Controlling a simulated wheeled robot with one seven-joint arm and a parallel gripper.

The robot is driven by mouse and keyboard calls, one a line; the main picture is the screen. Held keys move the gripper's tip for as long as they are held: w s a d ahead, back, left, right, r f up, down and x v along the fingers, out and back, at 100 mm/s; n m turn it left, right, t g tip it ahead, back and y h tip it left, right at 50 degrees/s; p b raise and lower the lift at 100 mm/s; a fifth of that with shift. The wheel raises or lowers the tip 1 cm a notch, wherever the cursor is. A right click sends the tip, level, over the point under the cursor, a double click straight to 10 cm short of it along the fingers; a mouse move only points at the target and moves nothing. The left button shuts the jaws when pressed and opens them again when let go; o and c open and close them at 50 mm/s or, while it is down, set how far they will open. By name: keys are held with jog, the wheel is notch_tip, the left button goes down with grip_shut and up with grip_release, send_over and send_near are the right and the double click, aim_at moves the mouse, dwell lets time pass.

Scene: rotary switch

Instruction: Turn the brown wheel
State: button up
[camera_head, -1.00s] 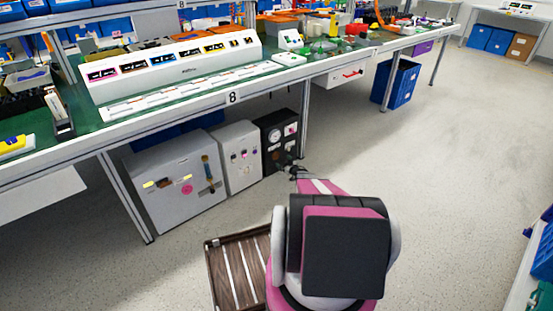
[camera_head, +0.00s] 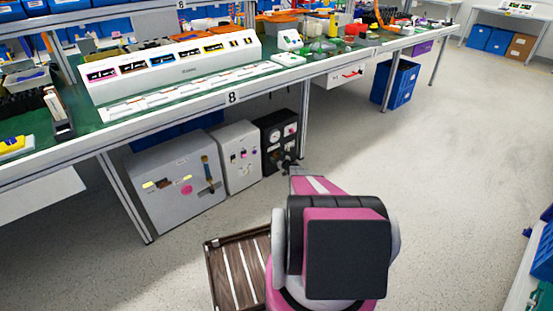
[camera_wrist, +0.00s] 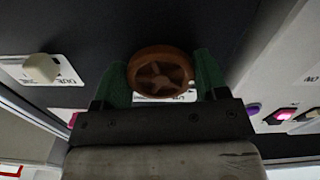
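The brown wheel (camera_wrist: 160,72) is a round spoked knob on a dark panel, seen in the wrist view. My gripper (camera_wrist: 162,78) has its two green fingers apart, one on each side of the wheel. Both fingertips are very close to the rim; I cannot tell whether they touch it. In the head view my gripper (camera_head: 289,162) is at the front of the black box (camera_head: 278,141) under the workbench. The wheel cannot be made out there.
A white-grey box (camera_head: 237,157) with small controls stands left of the black box, with a larger grey cabinet (camera_head: 177,182) beyond. A bench leg (camera_head: 304,118) stands just right of my gripper. A white knob (camera_wrist: 41,68) sits left of the wheel.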

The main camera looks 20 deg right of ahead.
jog(key=shift+n, duration=0.4)
jog(key=n, duration=0.3)
jog(key=shift+d+n, duration=0.1)
jog(key=shift+n, duration=2.4)
jog(key=o, duration=0.9)
jog(key=shift+r, duration=0.1)
